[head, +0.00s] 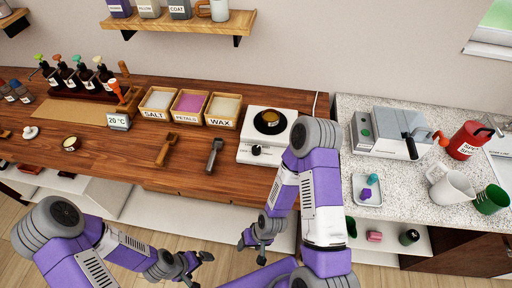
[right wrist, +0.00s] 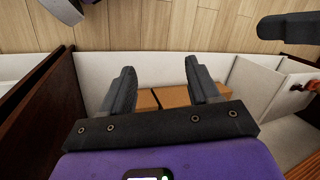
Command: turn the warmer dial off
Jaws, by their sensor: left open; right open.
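The white warmer (head: 285,156) stands on the wooden counter, left of my right arm. A dark dish with an amber centre (head: 270,118) sits on its top plate. The warmer's small dark dial (head: 256,150) is on the front face; its setting is too small to read. My right gripper (head: 252,246) is open and empty, low in front of the counter and below the dial, not touching it. It also shows open in the right wrist view (right wrist: 162,82). My left gripper (head: 197,270) is open and empty, lower left, away from the warmer.
Trays of salt (head: 157,101), petals (head: 189,104) and wax (head: 222,111) stand left of the warmer. A wooden scoop (head: 167,150) and a grey-headed tool (head: 213,155) lie in front. A grey press (head: 384,132) stands on the speckled counter at right.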

